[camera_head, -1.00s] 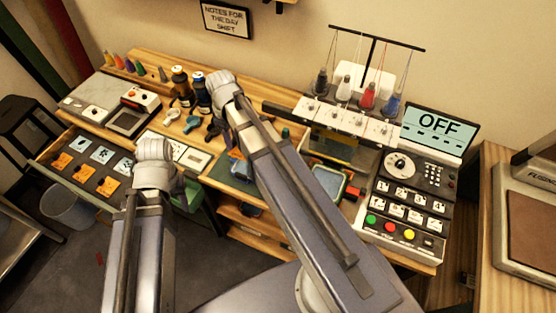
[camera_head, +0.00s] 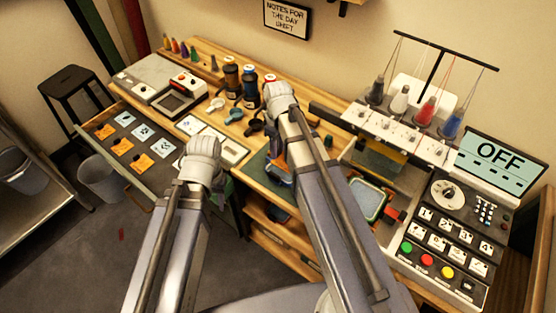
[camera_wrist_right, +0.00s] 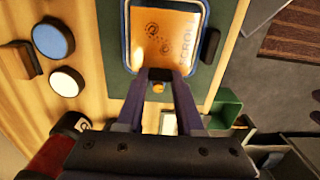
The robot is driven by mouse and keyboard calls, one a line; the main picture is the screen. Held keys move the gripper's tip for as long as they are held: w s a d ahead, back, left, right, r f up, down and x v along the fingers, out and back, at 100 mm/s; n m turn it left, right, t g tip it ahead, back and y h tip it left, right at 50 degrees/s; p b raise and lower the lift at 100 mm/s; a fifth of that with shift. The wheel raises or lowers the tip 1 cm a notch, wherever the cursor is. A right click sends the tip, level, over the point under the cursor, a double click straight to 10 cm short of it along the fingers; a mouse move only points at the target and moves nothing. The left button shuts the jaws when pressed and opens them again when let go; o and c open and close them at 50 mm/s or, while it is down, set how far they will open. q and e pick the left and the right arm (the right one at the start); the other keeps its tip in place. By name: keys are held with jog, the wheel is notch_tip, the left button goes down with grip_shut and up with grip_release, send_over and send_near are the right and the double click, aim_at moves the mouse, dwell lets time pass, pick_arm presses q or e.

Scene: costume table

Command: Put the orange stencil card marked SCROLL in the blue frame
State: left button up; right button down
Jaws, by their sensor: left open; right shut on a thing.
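The orange stencil card marked SCROLL (camera_wrist_right: 160,38) shows in the right wrist view, with its lettering sideways. The blue frame (camera_wrist_right: 206,25) surrounds it on a green mat; I cannot tell whether the card lies flat inside. My right gripper (camera_wrist_right: 157,76) is shut at the card's near edge.
An open drawer (camera_head: 107,161) at left holds several orange and white cards. Bottles (camera_head: 231,78) stand behind the right arm. The embroidery machine with its OFF screen (camera_head: 498,155) is at right. A green-rimmed tray (camera_head: 369,198) lies beside the right arm.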

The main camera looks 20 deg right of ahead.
notch_tip(320, 180, down, 4)
jog(key=b, duration=0.3)
jog(key=shift+r+b, duration=0.2)
jog(key=shift+b, duration=0.15)
jog(key=shift+f+b, duration=0.3)
jog(key=c, duration=0.5)
grip_release()
jog(key=shift+r, duration=0.1)
jog(key=shift+c, duration=0.2)
jog(key=shift+r, duration=0.15)
notch_tip(320, 180, up, 12)
jog(key=p, duration=1.2)
jog(key=shift+r+p, duration=0.1)
jog(key=shift+p, duration=0.25)
jog(key=s+a+m+h, duration=0.1)
jog(key=s+a+m, duration=0.2)
jog(key=s+a, duration=0.7)
jog(key=s, duration=0.4)
jog(key=shift+s+a+m, duration=0.15)
jog(key=shift+a+m, duration=0.1)
jog(key=shift+m, duration=0.15)
